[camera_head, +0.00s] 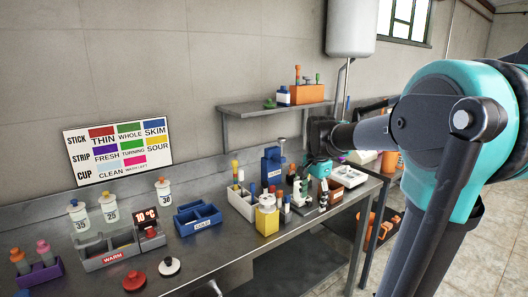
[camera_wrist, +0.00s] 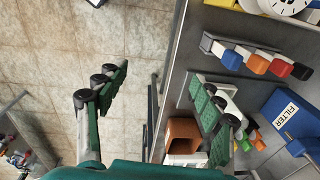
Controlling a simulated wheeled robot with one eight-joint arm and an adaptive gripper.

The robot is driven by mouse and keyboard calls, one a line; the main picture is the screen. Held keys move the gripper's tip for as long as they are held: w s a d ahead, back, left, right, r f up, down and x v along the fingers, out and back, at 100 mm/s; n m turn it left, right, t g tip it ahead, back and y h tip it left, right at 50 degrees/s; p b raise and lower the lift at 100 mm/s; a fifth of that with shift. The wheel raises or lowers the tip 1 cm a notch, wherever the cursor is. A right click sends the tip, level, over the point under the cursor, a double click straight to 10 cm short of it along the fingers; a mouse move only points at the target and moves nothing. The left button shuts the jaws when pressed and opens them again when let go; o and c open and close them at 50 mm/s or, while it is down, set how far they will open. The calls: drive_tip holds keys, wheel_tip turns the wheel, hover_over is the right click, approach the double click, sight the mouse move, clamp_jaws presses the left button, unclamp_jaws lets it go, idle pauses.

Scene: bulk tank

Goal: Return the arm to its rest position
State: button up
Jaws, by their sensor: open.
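My arm (camera_head: 430,130) reaches in from the right side of the head view, its teal and grey links extending over the right part of the bench. My gripper (camera_head: 318,165) hangs above the far right stretch of the bench in the head view. In the wrist view my gripper (camera_wrist: 160,82) is open, its two green-padded fingers wide apart with nothing between them. The left finger is over the tiled floor and the right finger is over the bench, partly hiding items there.
The bench (camera_head: 205,258) runs along the wall under a shelf (camera_head: 270,110). In the wrist view, a blue filter box (camera_wrist: 290,118) and brown open box (camera_wrist: 184,137) are near the right finger.

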drive_tip(key=s+d+f+n+t, duration=0.2)
drive_tip(key=s+f+n, duration=0.9)
drive_tip(key=s+f, duration=0.6)
drive_tip(key=shift+s+d+f+n+t, duration=0.3)
drive_tip(key=shift+s+d+t, duration=0.1)
drive_tip(key=shift+t, duration=0.2)
